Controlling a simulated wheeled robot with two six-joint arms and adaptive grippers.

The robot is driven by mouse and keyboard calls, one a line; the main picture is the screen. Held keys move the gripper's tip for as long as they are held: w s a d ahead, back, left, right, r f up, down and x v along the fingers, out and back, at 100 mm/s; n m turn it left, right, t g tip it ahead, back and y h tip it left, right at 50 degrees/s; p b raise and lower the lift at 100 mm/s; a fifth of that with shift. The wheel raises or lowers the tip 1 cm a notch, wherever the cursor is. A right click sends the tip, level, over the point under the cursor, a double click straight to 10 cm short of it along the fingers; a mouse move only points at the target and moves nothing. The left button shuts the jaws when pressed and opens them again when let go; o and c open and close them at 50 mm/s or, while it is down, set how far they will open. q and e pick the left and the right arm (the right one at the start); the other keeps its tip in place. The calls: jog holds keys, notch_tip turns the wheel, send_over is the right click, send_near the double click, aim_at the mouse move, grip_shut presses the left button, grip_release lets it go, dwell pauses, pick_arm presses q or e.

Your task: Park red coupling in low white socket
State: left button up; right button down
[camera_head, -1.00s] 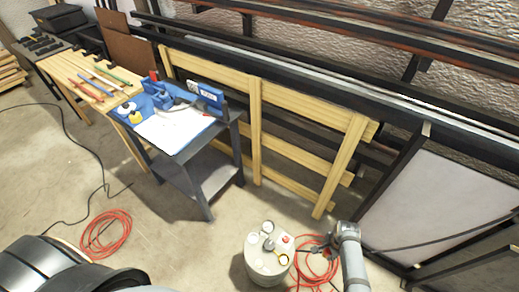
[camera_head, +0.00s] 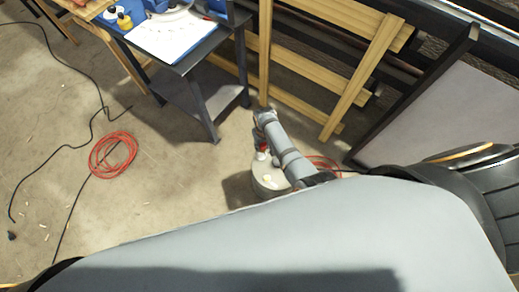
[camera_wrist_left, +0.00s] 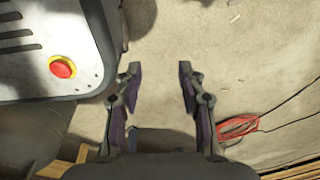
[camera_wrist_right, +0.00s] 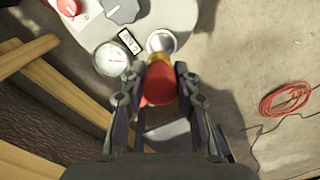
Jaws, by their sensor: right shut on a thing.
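My right gripper (camera_wrist_right: 155,72) is shut on the red coupling (camera_wrist_right: 158,88) in the right wrist view. The coupling's brass end (camera_wrist_right: 160,59) points at a round white-rimmed socket (camera_wrist_right: 162,42) on the canister top. The end overlaps the socket's near rim in this view; I cannot tell whether they touch. The socket's inside still shows beyond it. In the head view my right arm reaches over the white canister (camera_head: 267,188), with the red coupling (camera_head: 262,148) small at its far side. My left gripper (camera_wrist_left: 160,68) is open and empty above the floor.
Wooden rails (camera_head: 310,75) and a dark workbench (camera_head: 190,55) stand behind. A red cable coil (camera_head: 113,154) lies on open floor.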

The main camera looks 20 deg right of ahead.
aim_at(261, 150)
jog(key=shift+w+a+f+n, duration=0.2)
jog(key=shift+f+n, duration=0.25)
jog(key=shift+n, duration=0.55)
jog(key=shift+r, duration=0.1)
notch_tip(261, 150, down, 6)
jog(key=b, duration=0.6)
jog(key=shift+r, duration=0.2)
jog(key=shift+f+b, duration=0.6)
jog(key=shift+f, duration=0.1)
pick_arm(q)
notch_tip(261, 150, down, 8)
jog(key=shift+a, duration=0.2)
jog(key=shift+s+r, duration=0.15)
jog(key=shift+s, duration=0.2)
pick_arm(e)
jog(key=shift+s, duration=0.1)
pick_arm(q)
jog(key=shift+r+p, duration=0.4)
jog(key=shift+p, duration=0.15)
pick_arm(e)
jog(key=shift+f, duration=0.15)
